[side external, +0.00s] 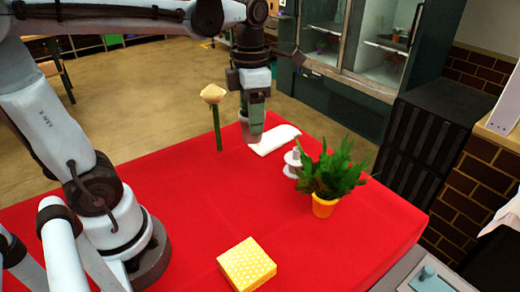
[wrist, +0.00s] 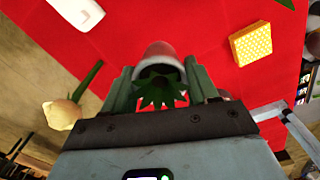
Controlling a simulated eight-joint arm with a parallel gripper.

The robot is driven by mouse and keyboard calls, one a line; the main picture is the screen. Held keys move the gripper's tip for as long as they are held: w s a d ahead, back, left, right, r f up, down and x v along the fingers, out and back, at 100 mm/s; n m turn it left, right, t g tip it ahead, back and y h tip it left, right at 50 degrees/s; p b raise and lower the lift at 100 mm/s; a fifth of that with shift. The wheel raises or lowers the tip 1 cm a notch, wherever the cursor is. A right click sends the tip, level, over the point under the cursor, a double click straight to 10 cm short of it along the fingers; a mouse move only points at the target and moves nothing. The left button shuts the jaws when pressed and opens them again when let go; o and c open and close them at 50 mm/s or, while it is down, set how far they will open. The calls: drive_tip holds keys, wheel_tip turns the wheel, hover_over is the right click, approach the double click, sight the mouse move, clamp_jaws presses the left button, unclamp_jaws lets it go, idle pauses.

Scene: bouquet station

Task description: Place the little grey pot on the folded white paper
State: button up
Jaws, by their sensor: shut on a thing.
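The little grey pot (side external: 251,132) hangs below my gripper (side external: 255,106), near the far edge of the red table. My gripper is shut on it. In the wrist view the pot (wrist: 160,49) sits between the two fingers of the gripper (wrist: 158,80), with small green leaves showing at its mouth. The folded white paper (side external: 277,139) lies on the table just right of the pot, partly behind it in the side view. In the wrist view the paper (wrist: 76,13) is at the upper left, apart from the pot. The pot's exact height above the cloth is hard to tell.
A pale flower on a green stem (side external: 214,95) stands left of my gripper. A white tiered object (side external: 293,164) and a leafy plant in a yellow pot (side external: 324,206) stand right of the paper. A yellow dotted box (side external: 246,265) lies at the front. The table's middle is clear.

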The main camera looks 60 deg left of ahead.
drive_tip(key=w+a+f, duration=0.2)
drive_tip(key=w+f, duration=0.1)
drive_tip(key=w, duration=1.1)
hover_over(274, 138)
wheel_tip(274, 138, down, 7)
drive_tip(key=shift+m, duration=0.4)
drive_tip(key=shift+s+d+f, duration=0.1)
drive_tip(key=shift+f, duration=1.9)
drive_tip(key=shift+f, duration=0.15)
drive_tip(key=o, duration=1.3)
